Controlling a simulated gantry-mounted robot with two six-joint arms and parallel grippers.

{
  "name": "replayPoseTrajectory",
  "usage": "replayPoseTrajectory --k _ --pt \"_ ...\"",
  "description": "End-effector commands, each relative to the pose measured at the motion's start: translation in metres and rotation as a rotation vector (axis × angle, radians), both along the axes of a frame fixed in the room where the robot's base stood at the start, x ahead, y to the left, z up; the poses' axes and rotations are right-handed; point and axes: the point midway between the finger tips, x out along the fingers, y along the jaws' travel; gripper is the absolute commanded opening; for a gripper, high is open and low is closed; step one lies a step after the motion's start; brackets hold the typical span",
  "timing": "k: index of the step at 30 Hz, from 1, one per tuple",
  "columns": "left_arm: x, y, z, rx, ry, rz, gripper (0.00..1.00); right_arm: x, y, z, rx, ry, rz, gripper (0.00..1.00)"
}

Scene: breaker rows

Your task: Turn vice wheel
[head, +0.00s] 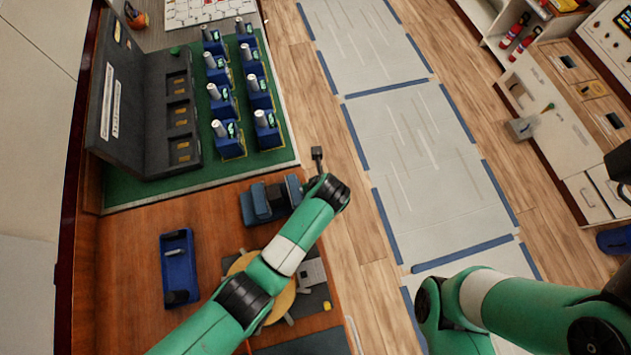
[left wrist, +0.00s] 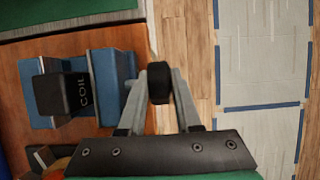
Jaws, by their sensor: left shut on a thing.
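The blue vice (head: 262,203) sits on the wooden bench near its right edge. In the left wrist view the vice (left wrist: 112,85) holds a black block marked COIL (left wrist: 62,93) between its blue jaws. The black vice wheel (left wrist: 158,83) is at the vice's right end, over the bench edge. My left gripper (left wrist: 159,90) is shut on the wheel, one finger on each side of it. In the head view my left wrist hides the wheel and the fingers. My right arm shows at the lower right; its gripper is out of view.
A blue tray (head: 176,285) lies left of the vice. Two rows of blue breaker units (head: 228,148) stand on a green mat (head: 205,183) beside a dark panel case (head: 128,120). A round wooden piece (head: 279,305) lies partly under my left arm.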

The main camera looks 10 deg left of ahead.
Motion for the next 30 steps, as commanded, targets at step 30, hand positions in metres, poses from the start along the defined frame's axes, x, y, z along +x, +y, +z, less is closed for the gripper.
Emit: replayPoseTrajectory --k 30 --pt "-0.009 -0.006 -0.004 0.276 -0.500 0.000 0.00 0.000 0.000 -0.032 0.000 0.000 0.000 0.00"
